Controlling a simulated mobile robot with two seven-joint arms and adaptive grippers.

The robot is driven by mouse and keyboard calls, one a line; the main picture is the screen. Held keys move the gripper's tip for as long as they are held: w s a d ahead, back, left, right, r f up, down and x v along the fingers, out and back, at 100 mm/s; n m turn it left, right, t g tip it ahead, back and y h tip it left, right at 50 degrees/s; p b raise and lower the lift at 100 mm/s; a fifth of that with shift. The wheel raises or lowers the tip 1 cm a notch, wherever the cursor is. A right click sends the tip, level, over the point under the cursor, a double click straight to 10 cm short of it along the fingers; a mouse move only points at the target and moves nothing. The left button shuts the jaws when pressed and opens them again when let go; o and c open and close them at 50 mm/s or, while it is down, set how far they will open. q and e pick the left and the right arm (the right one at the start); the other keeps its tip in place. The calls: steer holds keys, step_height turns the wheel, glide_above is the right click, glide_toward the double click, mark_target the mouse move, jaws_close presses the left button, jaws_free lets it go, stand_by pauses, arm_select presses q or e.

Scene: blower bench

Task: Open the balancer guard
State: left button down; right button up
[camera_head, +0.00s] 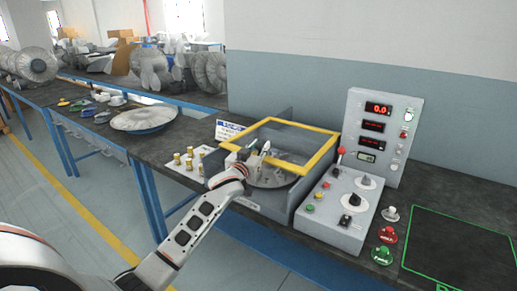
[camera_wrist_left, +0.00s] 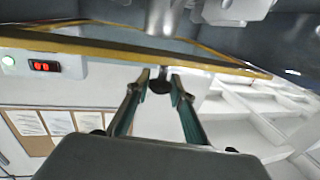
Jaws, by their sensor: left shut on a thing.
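The balancer guard is a clear cover with a yellow frame (camera_head: 318,158), over the grey balancer box on the bench. I cannot tell whether it is slightly raised. A round disc (camera_head: 272,179) shows inside the box. My left gripper (camera_head: 254,157) is at the guard's front edge and partly hides it. In the left wrist view, the yellow bar (camera_wrist_left: 100,44) crosses the top, and my left gripper's fingers (camera_wrist_left: 159,80) close around a dark knob (camera_wrist_left: 160,86) beside that bar. My right gripper is not in view.
A control box (camera_head: 337,212) with buttons and a red-tipped lever stands right of the guard, with an upright display panel (camera_head: 378,135) behind. Small brass pieces (camera_head: 183,160) stand to the left. A green-outlined dark area (camera_head: 462,250) at the right is clear.

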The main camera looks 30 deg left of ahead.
arm_select(q)
steer(key=c, duration=1.7)
jaws_free()
steer(key=s, duration=0.4)
steer(key=s+d, duration=0.1)
steer(key=s, duration=0.7)
steer(key=shift+d, duration=0.4)
